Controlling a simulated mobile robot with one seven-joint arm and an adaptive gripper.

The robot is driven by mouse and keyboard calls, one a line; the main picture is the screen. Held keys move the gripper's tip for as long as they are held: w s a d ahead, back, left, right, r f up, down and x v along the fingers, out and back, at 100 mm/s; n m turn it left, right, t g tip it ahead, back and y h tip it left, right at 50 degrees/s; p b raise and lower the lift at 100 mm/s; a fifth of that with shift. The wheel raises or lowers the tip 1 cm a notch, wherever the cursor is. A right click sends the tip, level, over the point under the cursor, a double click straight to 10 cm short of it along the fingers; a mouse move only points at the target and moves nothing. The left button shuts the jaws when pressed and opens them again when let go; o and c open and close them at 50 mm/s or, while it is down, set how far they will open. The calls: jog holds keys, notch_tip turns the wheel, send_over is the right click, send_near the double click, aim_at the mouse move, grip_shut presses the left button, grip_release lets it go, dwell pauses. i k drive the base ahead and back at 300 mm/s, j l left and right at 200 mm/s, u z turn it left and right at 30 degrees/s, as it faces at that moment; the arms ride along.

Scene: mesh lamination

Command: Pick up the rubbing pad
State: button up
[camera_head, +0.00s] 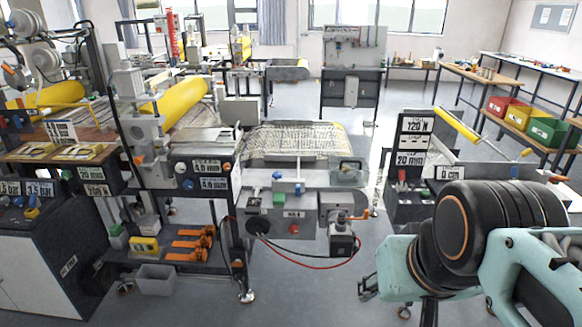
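I cannot pick out the rubbing pad for certain. A small grey-green block with a dark handle-like top (348,171) sits at the right end of the machine bed, beside the mesh sheet (295,141), and may be it. A yellow block (144,245) lies on the lower shelf at left; its kind is unclear. My teal and black arm fills the lower right. A small dark end piece, seemingly my gripper (368,287), shows at the arm's left side, low and in front of the machine. Its fingers are too small to read. It is apart from the grey-green block.
The laminating machine (290,213) with its control box stands ahead, with a motor (342,243) and loose cables at its front. A labelled control stand (408,190) is right of it. Red, yellow and green bins (547,131) line the right bench. Floor is clear behind the machine.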

aim_at(279, 199)
jog(key=i+j, duration=0.25)
jog(key=i, duration=0.25)
jog(key=i+j, duration=0.3)
jog(key=i, duration=0.2)
jog(key=i+j, duration=0.25)
jog(key=i, duration=0.2)
jog(key=i+j+z, duration=0.1)
jog(key=z, duration=0.45)
jog(key=i+j+u, duration=0.35)
jog(key=u, duration=0.2)
jog(key=i, duration=0.1)
